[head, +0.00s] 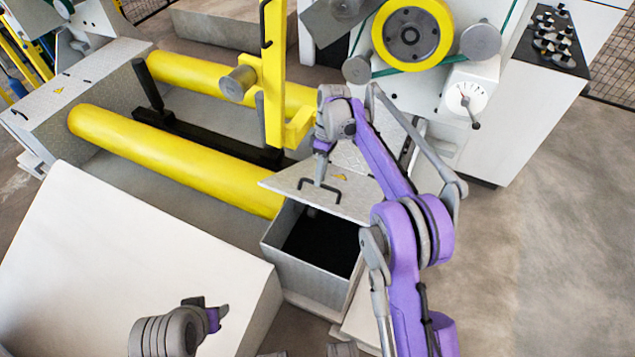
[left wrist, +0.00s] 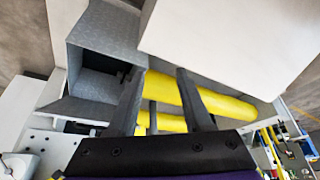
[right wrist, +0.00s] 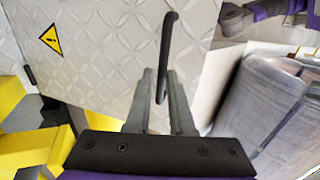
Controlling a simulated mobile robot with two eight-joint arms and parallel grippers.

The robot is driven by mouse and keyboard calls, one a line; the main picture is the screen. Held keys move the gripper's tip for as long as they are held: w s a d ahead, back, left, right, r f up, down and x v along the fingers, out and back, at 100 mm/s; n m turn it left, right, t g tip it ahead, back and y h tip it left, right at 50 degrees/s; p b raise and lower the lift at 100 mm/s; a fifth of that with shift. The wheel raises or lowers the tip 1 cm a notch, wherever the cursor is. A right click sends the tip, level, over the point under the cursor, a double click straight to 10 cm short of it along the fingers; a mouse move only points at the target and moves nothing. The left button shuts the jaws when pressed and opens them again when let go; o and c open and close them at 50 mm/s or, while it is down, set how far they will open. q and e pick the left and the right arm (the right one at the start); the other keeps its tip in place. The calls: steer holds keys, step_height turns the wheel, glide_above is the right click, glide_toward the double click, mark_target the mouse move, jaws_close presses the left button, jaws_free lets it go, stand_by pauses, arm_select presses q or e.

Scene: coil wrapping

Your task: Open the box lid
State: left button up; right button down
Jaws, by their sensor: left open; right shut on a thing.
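The box (head: 285,262) is a grey metal bin in the middle of the head view, with a dark inside showing. Its lid (head: 352,207), a diamond-plate panel, is raised and tilted, with the opening uncovered on the near side. My right gripper (head: 319,180) is shut on the black lid handle (head: 303,186). In the right wrist view the fingers (right wrist: 159,88) close around the handle (right wrist: 166,50), beside the lid's patterned face (right wrist: 100,50). My left gripper (head: 218,312) is low in the head view, away from the box. In the left wrist view its fingers (left wrist: 160,85) are apart and empty.
Yellow rollers (head: 170,155) lie left of and behind the box. A yellow upright post (head: 274,75) stands behind it. A large white panel (head: 120,260) fills the left foreground. A machine with a yellow wheel (head: 385,35) stands behind. Open floor (head: 540,220) lies right.

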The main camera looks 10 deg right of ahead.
stand_by(0.3)
arm_select(q)
steer(key=shift+w, duration=0.1)
steer(key=c, duration=0.4)
steer(key=shift+w+d+f+n, duration=0.15)
steer(key=shift+w+d+n, duration=0.15)
steer(key=shift+n, duration=0.1)
steer(key=shift+c, duration=1)
steer(key=w+d+f+n+h, duration=0.1)
steer(key=w+d+n, duration=0.1)
steer(key=w+n, duration=0.1)
steer(key=w+d+n+t+h, duration=0.1)
steer(key=w+d+n+h, duration=0.1)
steer(key=w+n, duration=0.1)
steer(key=w+d+f+n+t+h, duration=0.1)
steer(key=w+d+n, duration=0.1)
steer(key=w+n, duration=0.2)
steer(key=shift+d+f+n+h, duration=0.1)
steer(key=shift+f+n+h, duration=0.25)
steer(key=shift+n, duration=0.35)
jaws_close()
steer(key=w+d+f+n+t+h, duration=0.1)
steer(key=w+d+n, duration=0.3)
steer(key=w+n, duration=0.4)
steer(key=w+d+f+n+t+h, duration=0.2)
steer(key=w+d+f+n+t, duration=0.1)
steer(key=w+n, duration=0.6)
steer(key=shift+w+d+t, duration=0.3)
steer(key=shift+w+d, duration=0.1)
steer(key=shift+w, duration=0.1)
